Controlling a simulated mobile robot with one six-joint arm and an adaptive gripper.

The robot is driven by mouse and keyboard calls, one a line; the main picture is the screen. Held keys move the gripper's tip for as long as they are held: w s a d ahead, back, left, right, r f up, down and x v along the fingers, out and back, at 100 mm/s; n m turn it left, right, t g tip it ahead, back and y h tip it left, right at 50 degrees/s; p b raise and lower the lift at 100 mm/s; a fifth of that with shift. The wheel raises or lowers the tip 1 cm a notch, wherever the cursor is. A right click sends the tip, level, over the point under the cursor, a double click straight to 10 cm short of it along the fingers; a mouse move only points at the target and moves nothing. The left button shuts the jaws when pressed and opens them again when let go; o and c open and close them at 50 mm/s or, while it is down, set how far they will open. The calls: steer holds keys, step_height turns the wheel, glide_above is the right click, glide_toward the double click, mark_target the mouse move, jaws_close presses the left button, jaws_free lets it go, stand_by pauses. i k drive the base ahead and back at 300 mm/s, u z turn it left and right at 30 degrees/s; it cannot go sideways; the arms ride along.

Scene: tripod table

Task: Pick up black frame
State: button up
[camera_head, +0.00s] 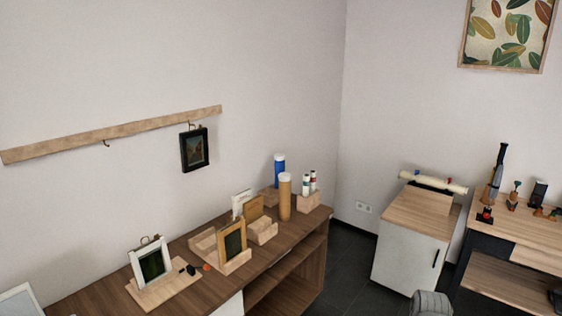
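The black frame (194,149) holds a small dark picture. It hangs on the white wall from a hook near the right end of a long wooden rail (110,134). It is upright and clear of the wooden cabinet below it. My gripper cannot be made out in this view. Only a grey rounded part shows at the bottom edge, right of centre, and I cannot tell what it is.
Below the rail, a brown wooden cabinet (188,262) bears a white frame (150,262), a wooden frame (232,241), wooden holders and bottles. A white cabinet (408,250) and a workbench (516,229) stand at right. Dark floor (350,262) lies between the cabinets.

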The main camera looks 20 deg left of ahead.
mark_target(193, 144)
steer(key=u, duration=0.3)
steer(key=i, duration=0.75)
steer(key=u, duration=0.85)
steer(key=i, duration=0.85)
steer(key=u, duration=0.45)
steer(key=k, duration=0.9)
steer(key=u, duration=0.15)
steer(key=i, duration=0.35)
steer(key=z, duration=0.05)
